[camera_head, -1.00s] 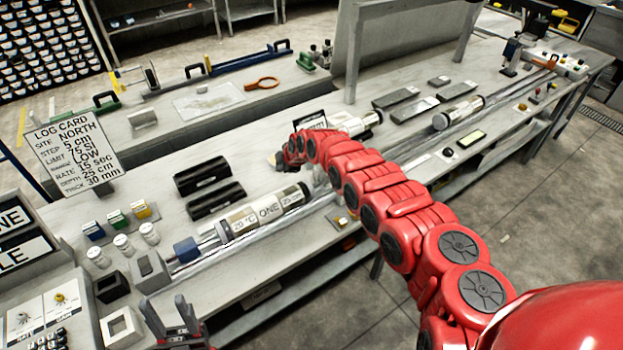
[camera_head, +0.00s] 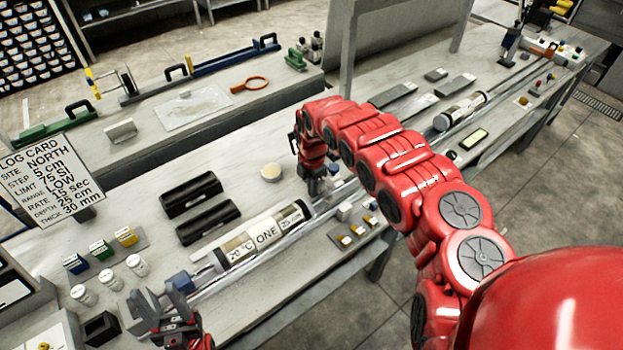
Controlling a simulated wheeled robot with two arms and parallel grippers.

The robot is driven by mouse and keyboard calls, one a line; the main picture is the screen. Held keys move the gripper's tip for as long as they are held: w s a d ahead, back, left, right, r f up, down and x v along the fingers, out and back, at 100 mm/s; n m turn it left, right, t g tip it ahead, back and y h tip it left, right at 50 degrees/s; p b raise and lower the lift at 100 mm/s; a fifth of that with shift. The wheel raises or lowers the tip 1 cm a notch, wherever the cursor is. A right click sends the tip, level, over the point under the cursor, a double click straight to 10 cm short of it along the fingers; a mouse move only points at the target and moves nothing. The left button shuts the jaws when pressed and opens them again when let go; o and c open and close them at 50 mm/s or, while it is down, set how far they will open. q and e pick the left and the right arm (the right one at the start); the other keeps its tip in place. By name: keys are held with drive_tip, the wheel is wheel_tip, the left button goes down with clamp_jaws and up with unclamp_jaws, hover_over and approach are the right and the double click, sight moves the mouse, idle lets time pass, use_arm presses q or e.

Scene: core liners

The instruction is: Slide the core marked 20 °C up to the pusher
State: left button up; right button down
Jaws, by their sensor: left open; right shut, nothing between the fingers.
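The core marked 20 °C (camera_head: 264,236) is a clear tube with a label reading 20 °C, ONE and 25 cm, lying in the rail along the bench. The pusher (camera_head: 181,281), seemingly the blue block with a grey front, stands at the core's left end. I cannot tell whether they touch. My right gripper (camera_head: 314,190) points down, shut and empty, just beyond the core's right end; contact is unclear. My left gripper (camera_head: 158,300) is open and empty at the lower left, in front of the pusher.
Two black cradles (camera_head: 190,193) and a round pale disc (camera_head: 271,172) lie behind the core. A log card (camera_head: 45,178), small coloured blocks (camera_head: 100,250) and white jars (camera_head: 137,265) stand at left.

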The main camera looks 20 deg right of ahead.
wheel_tip(320, 180, down, 4)
drive_tip(key=shift+w+a+r+p, duration=0.15)
drive_tip(key=shift+r+p, duration=0.05)
drive_tip(key=shift+p, duration=0.15)
drive_tip(key=shift+f, duration=0.8)
drive_tip(key=shift+r, duration=0.15)
